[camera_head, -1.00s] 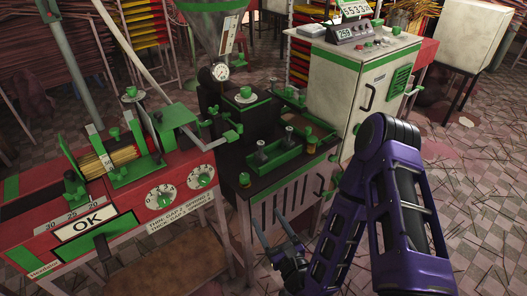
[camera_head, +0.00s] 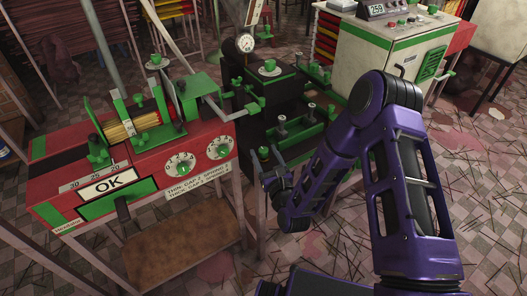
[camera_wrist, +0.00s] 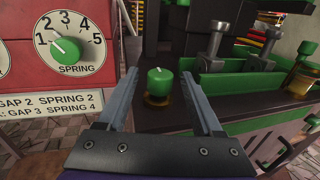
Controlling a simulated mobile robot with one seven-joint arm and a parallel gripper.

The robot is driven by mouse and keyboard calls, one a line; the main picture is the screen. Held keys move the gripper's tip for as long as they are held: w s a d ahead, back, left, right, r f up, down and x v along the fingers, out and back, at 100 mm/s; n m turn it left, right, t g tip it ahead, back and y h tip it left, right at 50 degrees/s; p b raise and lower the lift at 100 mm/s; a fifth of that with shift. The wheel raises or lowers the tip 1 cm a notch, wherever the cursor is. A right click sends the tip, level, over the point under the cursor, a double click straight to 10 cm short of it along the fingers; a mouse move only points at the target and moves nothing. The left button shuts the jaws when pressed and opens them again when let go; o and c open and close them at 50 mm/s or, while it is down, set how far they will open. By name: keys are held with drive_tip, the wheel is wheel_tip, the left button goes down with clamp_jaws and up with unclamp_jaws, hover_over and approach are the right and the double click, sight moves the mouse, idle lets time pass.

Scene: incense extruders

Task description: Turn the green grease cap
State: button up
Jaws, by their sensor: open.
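The green grease cap (camera_wrist: 160,82) sits upright on a brass-coloured base at the near left corner of the dark machine top. In the wrist view it shows between and beyond the two fingers of my gripper (camera_wrist: 159,78), with a gap on both sides. My gripper is open and empty. In the head view my gripper (camera_head: 268,164) is by the dark machine's front left corner, close to a small green cap (camera_head: 263,152) that looks like the same one. Whether the fingers overlap the cap in depth is unclear.
The red machine (camera_head: 150,155) with spring and gap dials stands close on the left. A green tray with metal posts (camera_wrist: 228,78) lies right of the cap. A pale cabinet (camera_head: 385,55) stands behind. Floor at the right is open, strewn with sticks.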

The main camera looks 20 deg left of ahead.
drive_tip(key=shift+x, duration=0.8)
clamp_jaws()
